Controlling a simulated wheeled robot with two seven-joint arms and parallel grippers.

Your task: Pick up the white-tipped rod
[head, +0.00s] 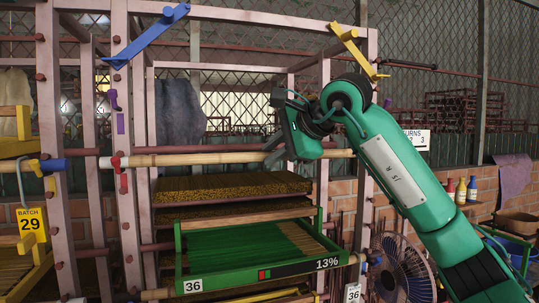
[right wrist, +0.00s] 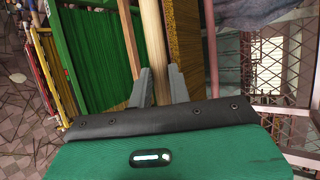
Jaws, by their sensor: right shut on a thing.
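The white-tipped rod (head: 215,158) is a pale bamboo pole lying level across the front of the pink rack. Its white end is at the left, next to a red bracket (head: 123,178) on a post. My right gripper (head: 274,152) is around the rod towards its right part and shut on it. In the right wrist view the rod (right wrist: 153,45) runs between the two grey fingers (right wrist: 156,88). The fingers hide a short stretch of the rod. My left gripper is not in view.
A green tray (head: 190,252) of incense sticks marked 36 and 13% sits below the rod. Brown trays (head: 230,187) lie above it. Blue (head: 150,35) and yellow (head: 357,48) brackets stick out above. A fan (head: 402,270) stands at lower right.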

